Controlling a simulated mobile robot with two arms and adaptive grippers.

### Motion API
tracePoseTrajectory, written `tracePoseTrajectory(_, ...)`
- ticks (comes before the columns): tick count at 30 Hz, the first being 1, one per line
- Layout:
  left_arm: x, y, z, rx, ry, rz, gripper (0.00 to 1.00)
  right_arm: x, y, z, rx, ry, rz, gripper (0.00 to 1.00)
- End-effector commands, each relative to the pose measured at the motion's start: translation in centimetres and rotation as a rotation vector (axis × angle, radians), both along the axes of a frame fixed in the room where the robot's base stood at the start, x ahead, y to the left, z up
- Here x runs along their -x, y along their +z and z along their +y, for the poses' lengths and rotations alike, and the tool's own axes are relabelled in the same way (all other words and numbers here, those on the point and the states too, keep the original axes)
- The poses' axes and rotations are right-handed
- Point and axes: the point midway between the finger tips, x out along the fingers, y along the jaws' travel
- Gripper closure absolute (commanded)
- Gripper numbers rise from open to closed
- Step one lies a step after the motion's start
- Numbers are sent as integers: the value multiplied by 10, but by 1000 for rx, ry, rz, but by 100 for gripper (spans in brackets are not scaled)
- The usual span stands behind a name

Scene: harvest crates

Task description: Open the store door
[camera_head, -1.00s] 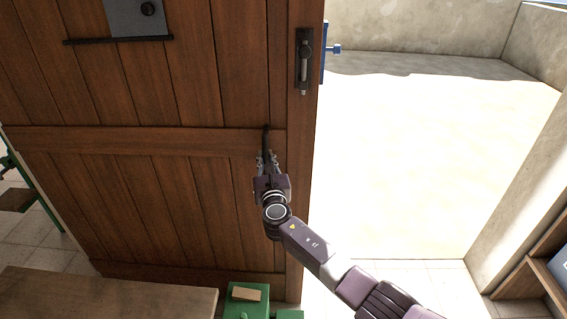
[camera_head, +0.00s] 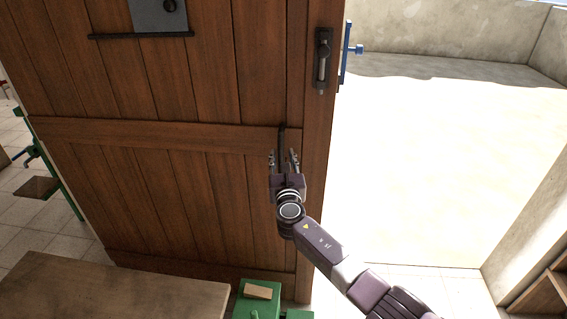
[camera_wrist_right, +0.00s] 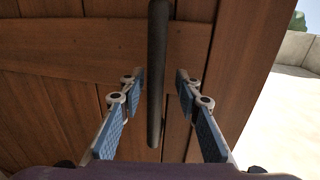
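The store door (camera_head: 200,190) is a large brown plank door filling the left and middle of the head view. A bright opening shows past its right edge, and floor shows past its left edge. A dark vertical pull bar (camera_head: 282,138) is on the door; it also shows in the right wrist view (camera_wrist_right: 157,70). My right gripper (camera_head: 282,157) is open, with its fingers spread on either side of the bar's lower part. In the right wrist view gaps show between the bar and both fingers (camera_wrist_right: 160,80). My left gripper is not in view.
A dark latch (camera_head: 322,62) is on the door's right side, with a blue fitting (camera_head: 348,50) beyond the edge. A wooden table (camera_head: 110,290) and a green object (camera_head: 258,300) stand in front below. A shelf (camera_head: 545,290) is at lower right. The opening's floor is clear.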

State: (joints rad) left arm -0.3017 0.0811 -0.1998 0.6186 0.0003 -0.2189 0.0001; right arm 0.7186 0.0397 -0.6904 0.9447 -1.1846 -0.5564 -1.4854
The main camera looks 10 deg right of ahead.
Motion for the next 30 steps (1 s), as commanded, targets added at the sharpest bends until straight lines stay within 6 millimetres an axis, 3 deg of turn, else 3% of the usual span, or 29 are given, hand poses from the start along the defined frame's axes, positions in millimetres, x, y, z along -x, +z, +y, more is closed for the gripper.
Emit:
tracePoseTrajectory(8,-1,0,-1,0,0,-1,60,26,-2,0,-2,1,1,69)
tracePoseTrajectory(21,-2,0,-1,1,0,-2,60,97,-1,2,-1,0,1,69)
tracePoseTrajectory(30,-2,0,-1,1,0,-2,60,119,0,3,-1,-1,1,69)
